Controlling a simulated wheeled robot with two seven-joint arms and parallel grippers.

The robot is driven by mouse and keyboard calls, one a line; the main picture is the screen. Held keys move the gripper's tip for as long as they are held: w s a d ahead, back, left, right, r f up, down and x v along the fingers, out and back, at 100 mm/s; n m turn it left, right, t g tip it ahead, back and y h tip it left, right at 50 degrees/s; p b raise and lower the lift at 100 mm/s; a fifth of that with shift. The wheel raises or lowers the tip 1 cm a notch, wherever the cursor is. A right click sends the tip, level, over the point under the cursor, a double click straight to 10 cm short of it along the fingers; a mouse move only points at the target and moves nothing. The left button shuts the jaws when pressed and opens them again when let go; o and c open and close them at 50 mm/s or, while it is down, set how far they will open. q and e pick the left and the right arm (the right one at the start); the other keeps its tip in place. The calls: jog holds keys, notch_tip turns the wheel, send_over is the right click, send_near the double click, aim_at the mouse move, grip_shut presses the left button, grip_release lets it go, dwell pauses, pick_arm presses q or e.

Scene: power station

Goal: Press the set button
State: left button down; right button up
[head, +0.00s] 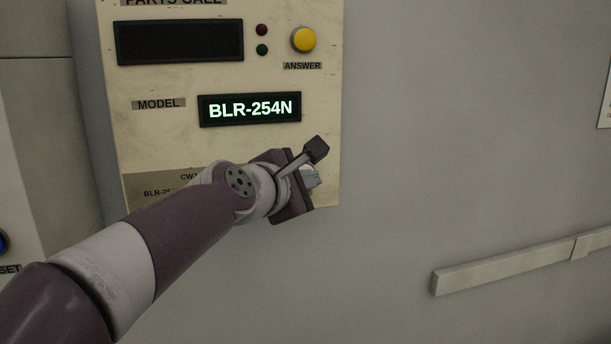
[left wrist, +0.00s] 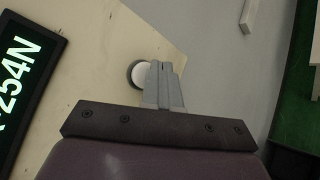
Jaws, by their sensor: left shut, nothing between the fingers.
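A white round button (left wrist: 138,74) with a dark rim shows in the left wrist view on the cream panel; no label for it is visible. My left gripper (left wrist: 165,66) is shut and empty, its fingertips next to that button in the picture; I cannot tell whether they touch it. In the head view my left gripper (head: 314,178) is at the lower right of the panel, and my wrist hides the button. A blue button (head: 3,242) is cut off at the left edge, above lettering ending in "SET". My right gripper is not in view.
The cream "PARTS CALL" panel (head: 180,85) carries a dark blank display (head: 180,41), two small lamps, a yellow ANSWER button (head: 303,40) and a lit model display (head: 250,109) reading BLR-254N. A pale rail (head: 505,264) runs along the right wall. The wall between is bare.

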pick_arm(q)
jog(key=shift+w+a, duration=0.2)
jog(key=shift+w, duration=0.45)
dwell(0.7)
jog(key=shift+s, duration=0.1)
jog(key=shift+s+d, duration=0.25)
jog(key=shift+s, duration=0.5)
